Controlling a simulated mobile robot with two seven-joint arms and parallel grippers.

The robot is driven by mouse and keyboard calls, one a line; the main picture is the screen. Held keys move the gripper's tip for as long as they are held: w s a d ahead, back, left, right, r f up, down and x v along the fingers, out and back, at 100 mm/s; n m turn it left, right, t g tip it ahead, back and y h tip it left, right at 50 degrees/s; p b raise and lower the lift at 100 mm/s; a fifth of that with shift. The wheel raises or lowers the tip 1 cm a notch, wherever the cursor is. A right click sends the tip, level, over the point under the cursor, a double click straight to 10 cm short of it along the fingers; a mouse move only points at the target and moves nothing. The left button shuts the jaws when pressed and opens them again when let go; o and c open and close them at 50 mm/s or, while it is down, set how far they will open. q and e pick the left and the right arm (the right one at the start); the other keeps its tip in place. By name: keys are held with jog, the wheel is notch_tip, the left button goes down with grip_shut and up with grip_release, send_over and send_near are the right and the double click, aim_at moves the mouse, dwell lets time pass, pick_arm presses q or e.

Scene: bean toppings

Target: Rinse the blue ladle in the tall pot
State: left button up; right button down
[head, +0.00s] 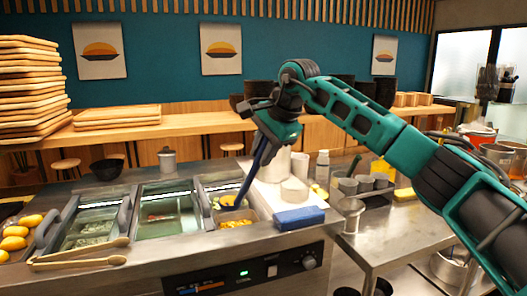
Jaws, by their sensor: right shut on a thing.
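My right gripper (270,138) is shut on the upper end of the blue ladle (245,183). The ladle slants down to the left from the gripper. Its lower end is in the rightmost insert (258,206) of the counter, by the orange-yellow food there. I cannot tell whether the ladle's bowl touches the food. A pale cylindrical container (300,166) stands just right of the ladle, with a shorter white one (294,190) in front. A lidded metal canister (167,160) stands behind the inserts. I cannot tell which of these is the tall pot. My left gripper is out of view.
A blue block (299,218) lies on the counter right of the inserts. Wooden tongs (80,259) lie at the front left, near yellow buns (15,237). A black bowl (107,169) stands behind. Small metal cups (365,183) and bottles crowd the right counter under my arm.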

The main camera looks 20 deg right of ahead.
jog(key=s+a+f+n+g+y, duration=0.2)
jog(key=s+f+n+g, duration=0.1)
jog(key=s+f+n, duration=0.4)
jog(key=s+a+f+n+g+y, duration=0.1)
jog(key=s+a+f+n+g, duration=0.1)
jog(key=s+f+n, duration=0.5)
jog(key=s+a+f, duration=0.1)
jog(key=s+f, duration=0.5)
jog(key=s, duration=0.2)
jog(key=shift+a+f+g+y, duration=0.2)
jog(key=shift+f+g+y, duration=0.1)
jog(key=shift+g+y, duration=0.1)
